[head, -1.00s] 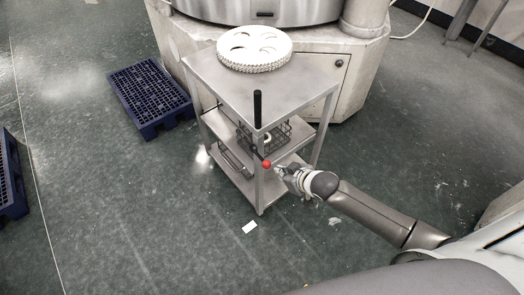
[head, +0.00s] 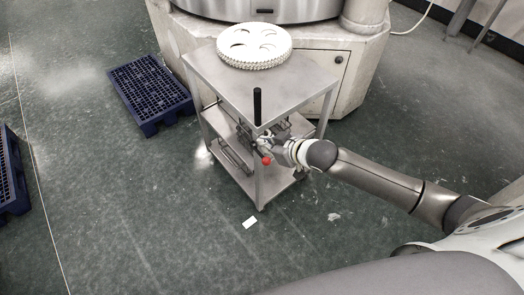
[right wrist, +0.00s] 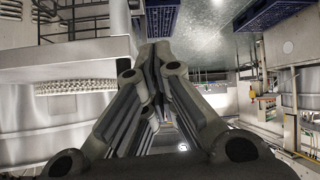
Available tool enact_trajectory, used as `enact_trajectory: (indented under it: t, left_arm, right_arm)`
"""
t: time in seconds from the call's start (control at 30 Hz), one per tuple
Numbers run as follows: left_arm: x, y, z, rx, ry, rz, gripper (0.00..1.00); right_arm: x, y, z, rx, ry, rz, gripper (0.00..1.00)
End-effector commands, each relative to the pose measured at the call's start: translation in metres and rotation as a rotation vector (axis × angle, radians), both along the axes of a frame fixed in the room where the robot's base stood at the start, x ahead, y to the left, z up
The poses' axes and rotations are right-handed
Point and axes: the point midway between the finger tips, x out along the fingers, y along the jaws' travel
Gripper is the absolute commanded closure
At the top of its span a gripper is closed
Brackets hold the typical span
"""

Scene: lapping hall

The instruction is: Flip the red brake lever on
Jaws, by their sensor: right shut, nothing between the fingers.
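The red ball knob of the brake lever (head: 266,161) shows at the near corner post of the metal cart (head: 225,80), below the upright black handle. The lever's arm behind the knob is mostly hidden by my gripper. My right gripper (head: 263,143) is shut and empty, just above the red knob and close to the corner post. I cannot tell whether it touches the lever. In the right wrist view my shut fingers (right wrist: 152,55) fill the middle, and the lever cannot be made out there. My left gripper is not in view.
White toothed discs (head: 254,48) are stacked on the cart top. The black handle (head: 257,106) rises at the near corner. A large machine (head: 325,45) stands behind the cart. A blue pallet (head: 150,92) lies to the left. The floor in front is mostly clear.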

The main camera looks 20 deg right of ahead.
Motion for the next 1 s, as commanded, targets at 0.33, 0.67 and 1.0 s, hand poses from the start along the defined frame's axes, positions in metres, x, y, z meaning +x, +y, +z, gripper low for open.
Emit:
enact_trajectory:
  t: [0.33, 0.67, 1.0]
  left_arm:
    - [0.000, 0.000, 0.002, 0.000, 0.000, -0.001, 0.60]
    - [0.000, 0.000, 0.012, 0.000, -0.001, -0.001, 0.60]
    - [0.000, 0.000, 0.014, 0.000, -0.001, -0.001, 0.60]
  right_arm:
    - [0.042, 0.019, -0.032, 0.001, -0.002, 0.000, 1.00]
    - [0.037, 0.013, -0.059, -0.001, 0.003, 0.000, 1.00]
    - [0.028, 0.007, -0.067, 0.000, -0.001, 0.001, 1.00]
